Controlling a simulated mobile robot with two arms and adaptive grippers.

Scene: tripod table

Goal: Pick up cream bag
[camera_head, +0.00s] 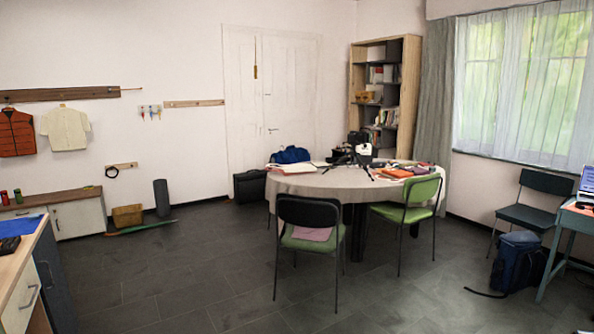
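I cannot pick out a cream bag for certain. A small white or cream item (364,150) stands among dark objects on the round table (318,186), too small to identify. A tan box or bag (127,215) sits on the floor by the left wall. A cream shirt-like piece (65,129) hangs on that wall. Neither of my grippers shows in the head view.
A dark chair (309,212) and a green chair (416,192) stand at the table's near side. A blue backpack (516,262) is on the floor at right, beside a desk. A counter (20,265) is at left. The grey floor (200,275) between is clear.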

